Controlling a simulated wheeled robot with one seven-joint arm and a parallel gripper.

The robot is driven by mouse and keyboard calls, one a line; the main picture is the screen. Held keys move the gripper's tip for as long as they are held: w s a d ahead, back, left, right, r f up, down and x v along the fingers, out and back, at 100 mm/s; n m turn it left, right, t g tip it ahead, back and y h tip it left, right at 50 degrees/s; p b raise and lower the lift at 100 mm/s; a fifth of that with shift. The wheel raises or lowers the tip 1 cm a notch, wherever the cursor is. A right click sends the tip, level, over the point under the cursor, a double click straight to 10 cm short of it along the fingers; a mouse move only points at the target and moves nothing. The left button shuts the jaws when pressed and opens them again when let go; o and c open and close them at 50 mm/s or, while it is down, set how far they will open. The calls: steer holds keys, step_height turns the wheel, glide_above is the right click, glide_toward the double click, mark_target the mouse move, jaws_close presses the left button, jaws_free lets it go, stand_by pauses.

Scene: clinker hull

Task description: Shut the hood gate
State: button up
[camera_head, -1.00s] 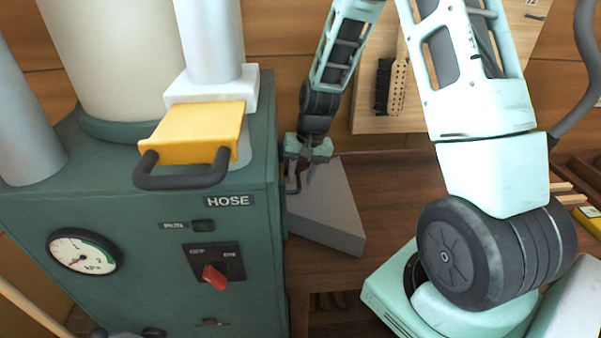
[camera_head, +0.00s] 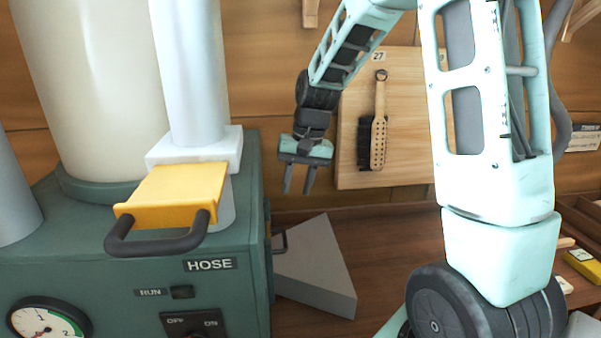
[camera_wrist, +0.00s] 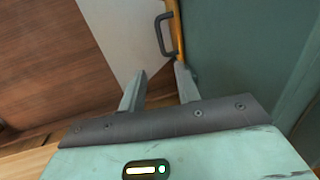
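A grey wedge-shaped hood (camera_head: 318,270) sits against the right side of the green cabinet. A dark loop handle (camera_head: 281,243) stands at the joint between them. In the wrist view the same handle (camera_wrist: 162,36) is on a thin yellow gate plate (camera_wrist: 178,38), seen edge-on between the grey hood (camera_wrist: 120,35) and the cabinet. How far in the plate sits cannot be told. My gripper (camera_head: 298,190) is open and empty, fingers pointing down, above the hood and apart from the handle. It also shows in the wrist view (camera_wrist: 158,84), with the handle beyond its fingertips.
A second yellow gate (camera_head: 172,198) with a black handle sticks out under the white pipe, above the HOSE label (camera_head: 210,265). The green cabinet (camera_head: 110,275) stands close at left. A brush (camera_head: 378,135) hangs on a wooden board behind.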

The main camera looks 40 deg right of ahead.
steer(key=r, duration=0.3)
steer(key=shift+s+d+r, duration=0.2)
steer(key=shift+d+r, duration=0.05)
steer(key=shift+d, duration=0.05)
steer(key=shift+s, duration=0.1)
